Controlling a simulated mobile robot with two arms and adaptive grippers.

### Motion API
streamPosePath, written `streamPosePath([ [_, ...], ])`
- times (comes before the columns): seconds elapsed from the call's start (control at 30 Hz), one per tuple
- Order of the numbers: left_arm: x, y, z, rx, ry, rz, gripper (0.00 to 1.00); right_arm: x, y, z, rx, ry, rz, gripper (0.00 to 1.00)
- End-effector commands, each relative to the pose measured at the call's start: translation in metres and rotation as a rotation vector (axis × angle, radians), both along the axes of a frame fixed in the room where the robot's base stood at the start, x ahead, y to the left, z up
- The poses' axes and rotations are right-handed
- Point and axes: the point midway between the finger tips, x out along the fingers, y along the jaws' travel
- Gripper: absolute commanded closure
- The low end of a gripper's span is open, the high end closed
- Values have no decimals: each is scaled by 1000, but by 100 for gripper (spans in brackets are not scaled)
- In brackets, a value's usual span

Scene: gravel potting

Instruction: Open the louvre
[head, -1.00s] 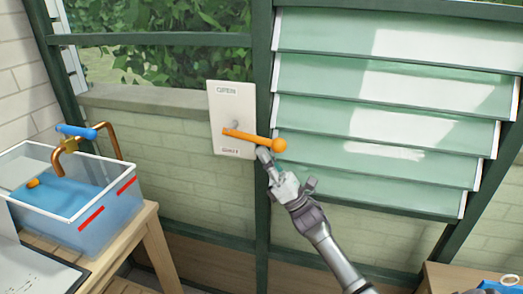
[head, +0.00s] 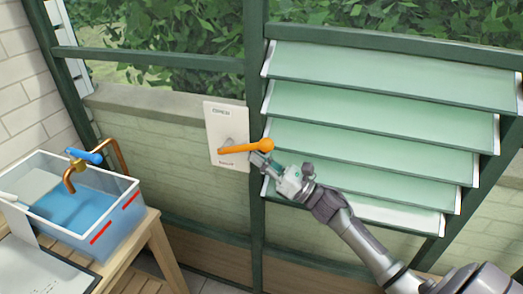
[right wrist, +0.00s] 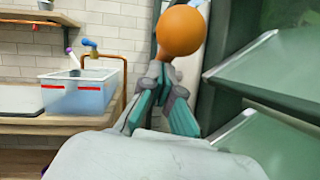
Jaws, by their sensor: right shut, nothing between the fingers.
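The louvre (head: 390,115) has several green slats in a dark green frame on the right of the head view. Its slats are tilted. Left of it, a white plate (head: 224,125) is marked OPEN at the top, with a smaller word low down. An orange lever (head: 240,149) with a ball end points right and slightly up from this plate. My right gripper (head: 261,161) is shut and empty, just below the ball end, seemingly touching or close to the lever. In the right wrist view, the orange ball (right wrist: 181,31) is just above the fingertips. My left gripper is out of view.
A clear tub of water (head: 75,205) with a copper tap and blue handle (head: 85,156) stands on a wooden bench (head: 150,245) at left. A dark green post (head: 256,210) stands right behind my fingertips. The wall below the plate is clear.

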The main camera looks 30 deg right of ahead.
Motion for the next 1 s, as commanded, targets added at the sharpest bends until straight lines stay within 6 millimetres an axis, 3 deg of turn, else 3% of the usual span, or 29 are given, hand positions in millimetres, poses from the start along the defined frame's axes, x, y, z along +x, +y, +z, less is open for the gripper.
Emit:
streamPosePath([
  [0.03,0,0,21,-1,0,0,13,0,0,17,-30,27,1,100],
  [0.1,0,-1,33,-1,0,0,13,0,0,21,-61,64,1,100],
  [0.4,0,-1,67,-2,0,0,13,3,2,31,-149,171,0,100],
  [1.0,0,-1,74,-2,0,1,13,4,2,33,-174,198,-4,100],
])
